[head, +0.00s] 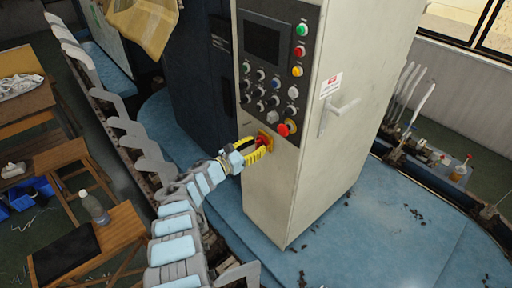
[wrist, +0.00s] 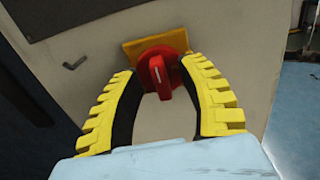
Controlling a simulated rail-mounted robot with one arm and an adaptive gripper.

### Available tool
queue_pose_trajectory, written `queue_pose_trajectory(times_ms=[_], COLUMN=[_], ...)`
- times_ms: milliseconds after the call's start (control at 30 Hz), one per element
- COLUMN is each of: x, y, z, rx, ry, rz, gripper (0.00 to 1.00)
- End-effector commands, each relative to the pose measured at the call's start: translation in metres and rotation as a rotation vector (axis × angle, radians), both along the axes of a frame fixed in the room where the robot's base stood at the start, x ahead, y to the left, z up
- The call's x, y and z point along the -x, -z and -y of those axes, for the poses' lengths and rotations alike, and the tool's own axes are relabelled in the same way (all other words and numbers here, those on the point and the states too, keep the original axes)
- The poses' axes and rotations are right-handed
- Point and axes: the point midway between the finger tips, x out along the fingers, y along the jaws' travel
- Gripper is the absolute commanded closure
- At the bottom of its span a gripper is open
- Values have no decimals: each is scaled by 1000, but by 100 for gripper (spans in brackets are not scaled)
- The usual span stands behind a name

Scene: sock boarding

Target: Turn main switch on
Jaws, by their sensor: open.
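The main switch is a red rotary knob (wrist: 160,74) on a yellow plate (wrist: 150,46), low on the front of the beige control cabinet (head: 268,196). In the wrist view the knob's grip bar, with a pale line on it, points mostly downward with a slight tilt. My gripper (head: 262,146) has yellow ribbed fingers. It is open in front of the switch, one finger on each side of the knob (wrist: 160,92). I cannot tell whether the fingers touch the knob. In the head view the fingers partly hide the switch.
Above the switch is a dark control panel (head: 262,92) with a screen, several buttons and a red emergency button (head: 284,129). A door handle (head: 339,116) sticks out on the cabinet's right side. A row of grey boards (head: 128,126) stands left of the cabinet.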

Motion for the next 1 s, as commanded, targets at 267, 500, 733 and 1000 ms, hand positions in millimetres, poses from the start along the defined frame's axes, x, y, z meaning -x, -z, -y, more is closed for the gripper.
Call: queue_pose_trajectory(times_ms=[267,500,733,1000], x=[0,0,0,0], y=[0,0,0,1], z=[0,1,1,1], rx=[0,0,-1,-32], ry=[1,1,1,1], rz=[0,0,2,36], gripper=[73,100,100,100])
